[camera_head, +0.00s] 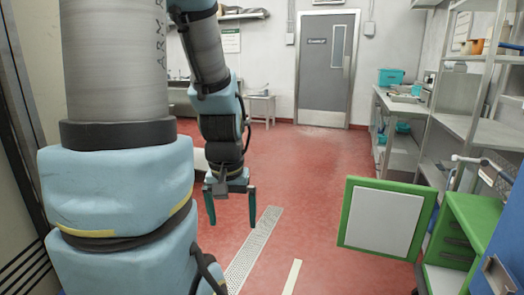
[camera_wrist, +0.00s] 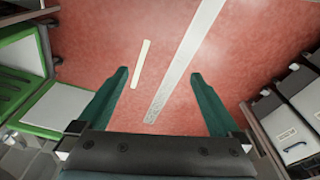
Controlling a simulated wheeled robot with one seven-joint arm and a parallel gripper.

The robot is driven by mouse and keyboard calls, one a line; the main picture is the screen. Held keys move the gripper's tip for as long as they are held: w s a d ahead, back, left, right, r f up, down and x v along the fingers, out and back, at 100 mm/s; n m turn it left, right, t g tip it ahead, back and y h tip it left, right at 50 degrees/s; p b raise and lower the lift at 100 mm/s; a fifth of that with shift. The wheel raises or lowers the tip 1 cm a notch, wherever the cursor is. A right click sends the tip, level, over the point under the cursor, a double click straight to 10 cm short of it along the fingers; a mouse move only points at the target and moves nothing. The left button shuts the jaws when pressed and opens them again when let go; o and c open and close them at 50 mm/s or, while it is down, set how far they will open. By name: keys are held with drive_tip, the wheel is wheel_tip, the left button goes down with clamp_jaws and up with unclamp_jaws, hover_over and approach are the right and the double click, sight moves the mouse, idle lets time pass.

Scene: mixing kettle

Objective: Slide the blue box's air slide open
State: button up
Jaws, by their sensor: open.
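A blue box (camera_head: 508,250) is cut off by the lower right edge of the head view. A pale grey handle-like part (camera_head: 498,273) shows on its face; I cannot tell whether this is the air slide. My gripper (camera_head: 231,223) hangs in front of me over the red floor, left of the blue box and well apart from it. Its two green fingers are spread and empty; in the wrist view the open fingers (camera_wrist: 160,75) have only floor between them. The blue box is not seen in the wrist view.
A green cart (camera_head: 470,225) with an open green-framed white door (camera_head: 382,220) stands between my gripper and the blue box. Metal shelves (camera_head: 483,130) and a counter (camera_head: 400,103) with a teal bin (camera_head: 390,77) line the right. Grey-white units (camera_wrist: 290,130) show right in the wrist view. The middle floor is clear.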

wheel_tip(320, 180, up, 2)
drive_tip(key=shift+r+p, duration=0.2)
drive_tip(key=shift+p, duration=0.3)
